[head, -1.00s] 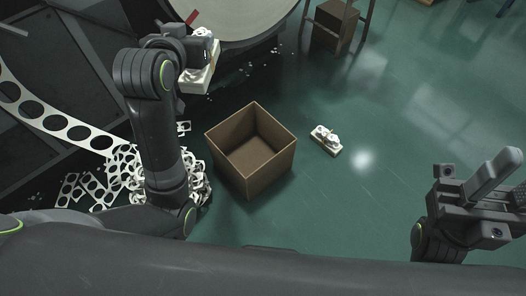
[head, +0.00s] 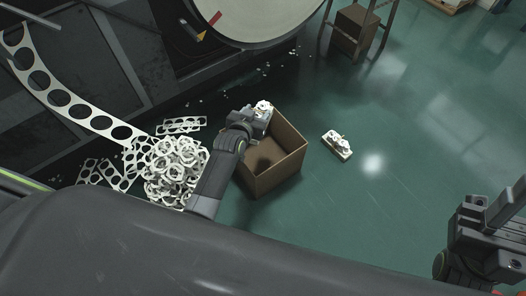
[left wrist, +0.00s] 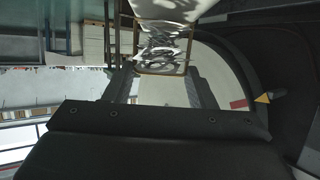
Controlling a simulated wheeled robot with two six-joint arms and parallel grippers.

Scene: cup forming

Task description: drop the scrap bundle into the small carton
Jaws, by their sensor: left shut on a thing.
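The small carton (head: 283,168) is a brown open box on the green floor in the middle of the head view. My left gripper (head: 258,114) is over the carton's back left part and hides some of its rim. It is shut on the scrap bundle, a small whitish thing (head: 263,105) mostly hidden by the gripper. In the left wrist view the scrap bundle (left wrist: 165,42) shows a pale, dark-patterned face between the fingers at the top. My right gripper (head: 490,212) is at the right edge, away from the carton; its jaw opening is unclear.
A second white bundle (head: 338,145) lies on the floor right of the carton. A heap of white scrap rings (head: 174,170) lies left of it, below a punched strip (head: 62,95). A round pale table (head: 262,15) and a brown box (head: 353,30) stand behind.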

